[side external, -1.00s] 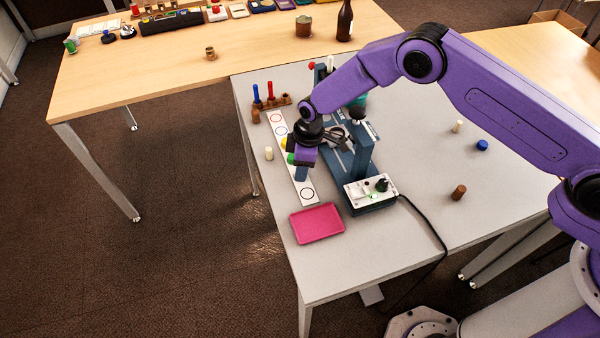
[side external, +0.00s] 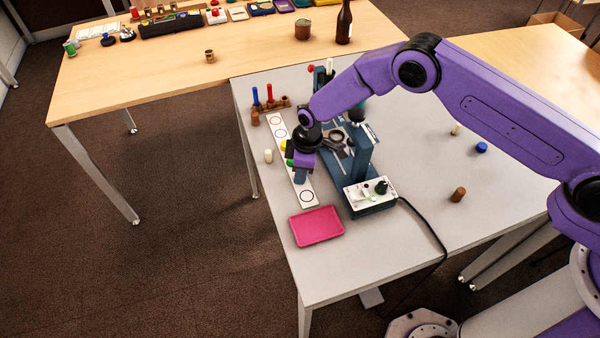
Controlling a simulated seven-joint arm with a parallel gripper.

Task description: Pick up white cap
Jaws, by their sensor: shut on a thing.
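My gripper (side external: 301,177) points down over the lower part of the white strip with coloured rings (side external: 306,195). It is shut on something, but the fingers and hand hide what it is. A cream-white cap (side external: 268,156) stands upright on the grey table, left of the strip and apart from my gripper.
A pink tray (side external: 317,227) lies below the strip. A blue-grey device (side external: 362,160) with a white control box (side external: 369,192) stands close right of my gripper, its black cable running right. Blue (side external: 481,147) and brown (side external: 458,195) caps stand on the clear right side.

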